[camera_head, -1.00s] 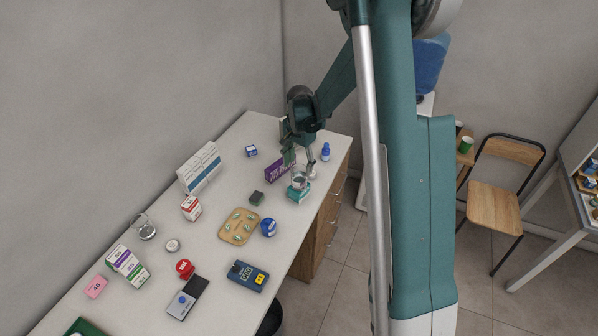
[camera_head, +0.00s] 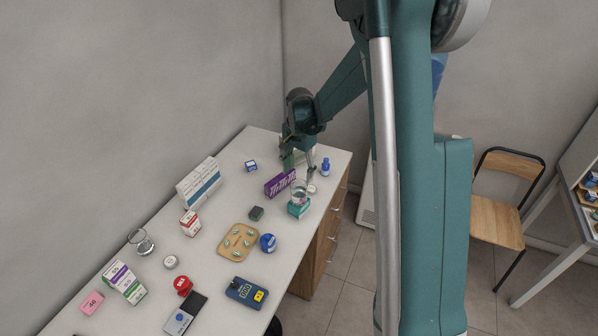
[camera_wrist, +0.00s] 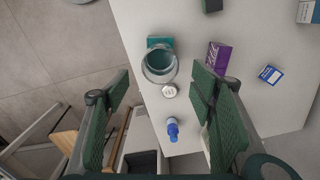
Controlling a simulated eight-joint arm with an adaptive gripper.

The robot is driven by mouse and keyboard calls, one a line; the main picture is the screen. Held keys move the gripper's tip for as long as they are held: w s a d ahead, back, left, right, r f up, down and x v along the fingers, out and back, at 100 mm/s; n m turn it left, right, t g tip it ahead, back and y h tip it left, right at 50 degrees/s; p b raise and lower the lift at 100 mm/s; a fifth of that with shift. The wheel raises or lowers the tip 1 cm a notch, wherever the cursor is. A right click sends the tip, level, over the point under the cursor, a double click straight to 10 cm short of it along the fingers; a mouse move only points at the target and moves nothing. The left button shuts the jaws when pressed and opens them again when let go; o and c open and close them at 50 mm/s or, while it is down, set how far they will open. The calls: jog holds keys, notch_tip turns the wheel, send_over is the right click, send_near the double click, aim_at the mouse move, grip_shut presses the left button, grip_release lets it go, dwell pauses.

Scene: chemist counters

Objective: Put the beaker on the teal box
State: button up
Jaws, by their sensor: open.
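A clear glass beaker (camera_head: 300,190) stands upright, seemingly on top of the teal box (camera_head: 298,209) near the counter's right edge. In the wrist view the beaker (camera_wrist: 158,63) covers most of the teal box (camera_wrist: 158,41), and its round rim faces the camera. My gripper (camera_head: 300,165) is behind the beaker and apart from it. In the wrist view the gripper (camera_wrist: 162,82) is open, its green fingers wide apart with nothing held between them. A second glass beaker (camera_head: 141,242) stands far off at the left of the counter.
A purple box (camera_head: 280,183) lies beside the teal box. A white round piece (camera_wrist: 169,91) and a blue bottle (camera_wrist: 172,128) are close to the gripper. A wooden tray (camera_head: 238,242) and a blue round container (camera_head: 268,243) stand farther forward. The counter's edge is close on the right.

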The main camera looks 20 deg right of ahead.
jog(key=s+a+r+n+t, duration=0.2)
jog(key=s+a+r+n, duration=0.1)
jog(key=s+r, duration=0.55)
jog(key=s+a+r+n+t, duration=0.1)
jog(key=s+a+r+n, duration=0.2)
jog(key=s+r, duration=0.6)
jog(key=s+a+r+n+t, duration=0.1)
jog(key=s+a+n+t, duration=0.1)
jog(key=s, duration=0.7)
jog(key=s+a+r+n+t, duration=0.2)
jog(key=s+n, duration=0.2)
jog(key=s, duration=0.6)
jog(key=shift+r, duration=0.3)
